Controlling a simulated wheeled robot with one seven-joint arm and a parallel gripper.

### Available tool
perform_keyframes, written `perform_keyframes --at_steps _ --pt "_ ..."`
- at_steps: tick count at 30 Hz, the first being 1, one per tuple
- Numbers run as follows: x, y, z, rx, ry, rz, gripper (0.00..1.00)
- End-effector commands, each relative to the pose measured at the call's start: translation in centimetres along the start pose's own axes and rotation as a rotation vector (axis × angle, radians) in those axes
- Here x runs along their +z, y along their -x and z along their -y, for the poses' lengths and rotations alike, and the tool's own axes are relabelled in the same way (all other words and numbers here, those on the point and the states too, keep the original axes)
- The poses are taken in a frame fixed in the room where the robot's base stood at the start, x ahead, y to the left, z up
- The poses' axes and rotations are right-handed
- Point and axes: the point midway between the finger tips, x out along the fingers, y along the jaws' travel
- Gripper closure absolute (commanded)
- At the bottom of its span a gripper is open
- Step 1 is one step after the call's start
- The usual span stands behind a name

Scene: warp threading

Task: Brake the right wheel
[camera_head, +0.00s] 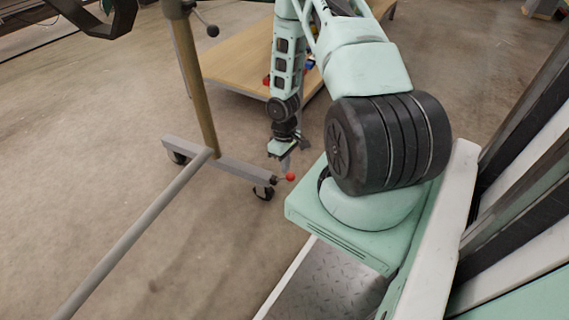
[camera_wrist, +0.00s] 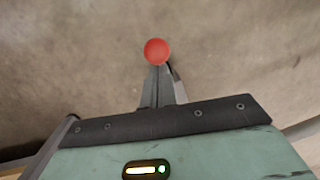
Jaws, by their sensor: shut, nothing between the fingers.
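The right wheel (camera_head: 264,193) is a dark caster under the right end of the stand's grey foot bar (camera_head: 235,171). A lever with a red ball knob (camera_head: 291,177) sticks out beside it, to the right. My gripper (camera_head: 286,168) points down just above and beside the red knob, its fingers closed and empty. In the wrist view the red knob (camera_wrist: 157,51) appears right at the tips of my closed gripper (camera_wrist: 160,72). I cannot tell whether they touch. The wheel and most of the lever are hidden in the wrist view.
The stand's wooden post (camera_head: 195,85) rises from the foot bar, and a long grey bar (camera_head: 130,235) runs toward the lower left. A left caster (camera_head: 178,157) shows. A low wooden platform (camera_head: 235,62) lies behind my arm. Open concrete floor lies left.

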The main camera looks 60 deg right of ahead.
Motion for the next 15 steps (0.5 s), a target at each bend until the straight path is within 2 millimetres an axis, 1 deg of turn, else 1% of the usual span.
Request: perform_keyframes --at_steps 8,15 --pt "0.6 -0.2 -0.1 -0.006 0.004 -0.043 1.0" --pt "1.6 -0.8 -0.2 -0.022 0.016 -0.141 1.0"
